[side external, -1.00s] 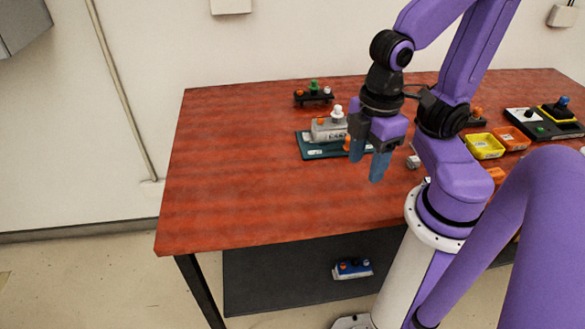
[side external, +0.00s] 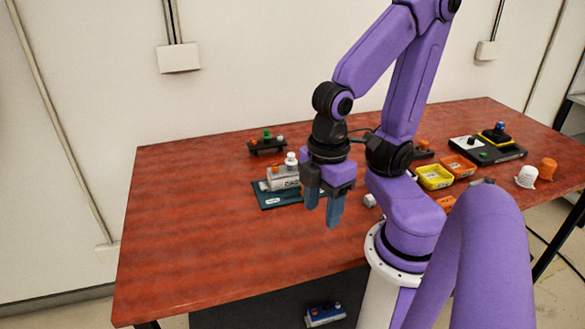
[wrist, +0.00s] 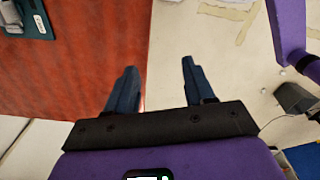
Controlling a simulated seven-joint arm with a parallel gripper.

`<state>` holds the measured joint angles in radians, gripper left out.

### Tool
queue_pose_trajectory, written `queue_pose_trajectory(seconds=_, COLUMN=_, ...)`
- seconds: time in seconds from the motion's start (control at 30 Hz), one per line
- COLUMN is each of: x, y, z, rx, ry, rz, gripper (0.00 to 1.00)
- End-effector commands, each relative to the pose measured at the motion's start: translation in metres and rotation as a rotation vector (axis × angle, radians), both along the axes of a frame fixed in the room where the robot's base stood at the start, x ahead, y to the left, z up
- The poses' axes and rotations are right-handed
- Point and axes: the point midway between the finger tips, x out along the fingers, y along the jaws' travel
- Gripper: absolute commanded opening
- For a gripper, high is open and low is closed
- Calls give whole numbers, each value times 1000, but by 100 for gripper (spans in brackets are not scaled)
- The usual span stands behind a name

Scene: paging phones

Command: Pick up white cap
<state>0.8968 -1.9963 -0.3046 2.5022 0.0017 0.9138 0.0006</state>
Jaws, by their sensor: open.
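A white cap (side external: 526,176) stands near the right end of the red-brown table, beside an orange cap (side external: 547,168). It is far to the right of my gripper (side external: 323,208), beyond my own arm, and I cannot see it in the wrist view. My gripper is open and empty, pointing down above the front part of the table. In the wrist view my gripper (wrist: 162,82) shows its two blue fingers spread apart over the table's edge, with nothing between them.
A grey device (side external: 283,179) with a white knob sits on a teal board (side external: 270,200) behind my gripper. A yellow bin (side external: 434,177) and an orange bin (side external: 459,166) lie right of my arm. The table's left side (side external: 190,220) is clear.

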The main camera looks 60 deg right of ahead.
Motion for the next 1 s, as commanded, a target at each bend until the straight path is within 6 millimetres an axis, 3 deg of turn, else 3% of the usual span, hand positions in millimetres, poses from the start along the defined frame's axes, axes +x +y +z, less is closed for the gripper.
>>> queue_pose_trajectory(seconds=0.4, x=0, y=0, z=0, rx=0, ry=0, rz=0, gripper=53)
queue_pose_trajectory(seconds=0.5, x=0, y=0, z=0, rx=0, ry=0, rz=0, gripper=69)
queue_pose_trajectory(seconds=0.77, x=1, y=0, z=0, rx=0, ry=0, rz=-4, gripper=69)
queue_pose_trajectory(seconds=0.87, x=7, y=0, z=2, rx=0, ry=0, rz=-50, gripper=69)
queue_pose_trajectory(seconds=1.0, x=31, y=-1, z=7, rx=0, ry=3, rz=-230, gripper=69)
